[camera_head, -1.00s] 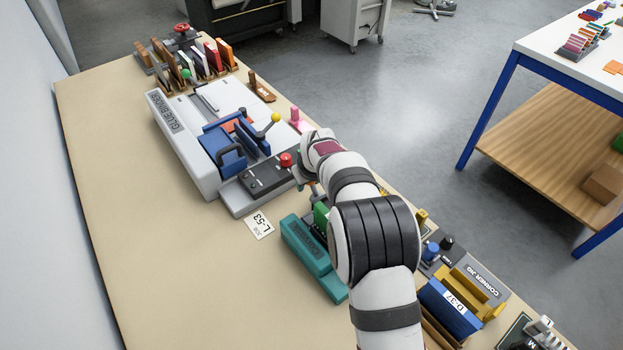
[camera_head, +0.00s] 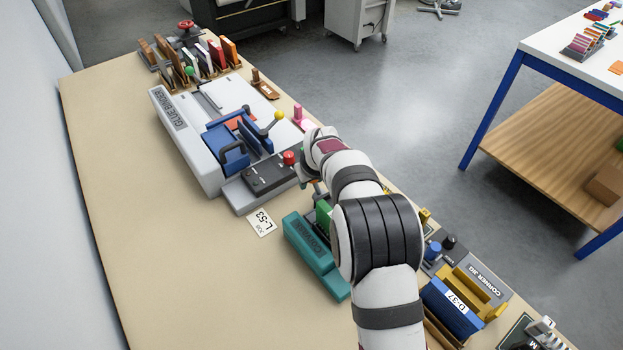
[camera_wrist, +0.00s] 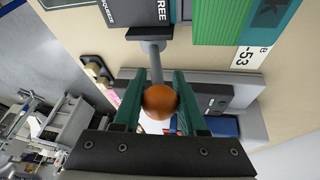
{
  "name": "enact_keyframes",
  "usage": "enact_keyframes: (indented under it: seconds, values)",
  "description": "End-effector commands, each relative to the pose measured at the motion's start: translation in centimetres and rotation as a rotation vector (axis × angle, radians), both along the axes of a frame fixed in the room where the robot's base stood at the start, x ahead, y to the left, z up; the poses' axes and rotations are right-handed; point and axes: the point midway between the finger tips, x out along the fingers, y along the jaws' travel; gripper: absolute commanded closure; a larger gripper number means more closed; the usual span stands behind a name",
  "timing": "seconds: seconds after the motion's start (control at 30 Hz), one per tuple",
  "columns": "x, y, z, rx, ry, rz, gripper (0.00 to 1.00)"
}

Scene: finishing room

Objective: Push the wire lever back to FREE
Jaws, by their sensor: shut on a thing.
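The wire lever is a grey rod (camera_wrist: 152,65) with an orange-brown ball knob (camera_wrist: 160,102) in the wrist view. It comes out below a dark plate (camera_wrist: 148,10) lettered FREE and SQUEEZE. My gripper (camera_wrist: 158,84) has its two green fingers on either side of the knob and is shut on it. I cannot tell from these views which mark the lever stands at.
The glue binder (camera_head: 185,140) stands left of my arm, with a red knob (camera_head: 289,158) on its near control block. A job card L-53 (camera_head: 262,222) lies on the bench. The yellow corner jig (camera_head: 474,287) is at right. The bench's left side is clear.

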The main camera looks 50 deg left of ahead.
Motion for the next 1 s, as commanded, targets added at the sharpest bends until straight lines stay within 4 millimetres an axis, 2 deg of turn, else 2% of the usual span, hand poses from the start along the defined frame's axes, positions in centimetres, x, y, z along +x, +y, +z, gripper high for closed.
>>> enact_keyframes:
  seconds: [0.2, 0.23, 0.37, 0.4, 0.63, 0.73, 0.87, 1.0]
  values:
    - [0.0, 0.0, -0.2, -0.002, 0.0, 0.001, 1.0]
    - [0.0, 0.0, -0.2, -0.002, 0.0, 0.001, 0.55]
    - [0.0, 0.0, -0.1, -0.001, 0.0, 0.001, 0.32]
    - [0.0, 0.0, -0.1, -0.001, 0.0, 0.001, 0.29]
    - [0.0, 0.0, 0.0, 0.0, 0.0, 0.001, 0.29]
    - [-0.1, -0.2, 0.6, 0.002, -0.002, 0.001, 0.29]
    - [-0.5, -1.1, 3.0, 0.003, -0.003, 0.001, 0.29]
    - [-1.2, -2.7, 6.7, 0.004, -0.003, 0.0, 0.29]
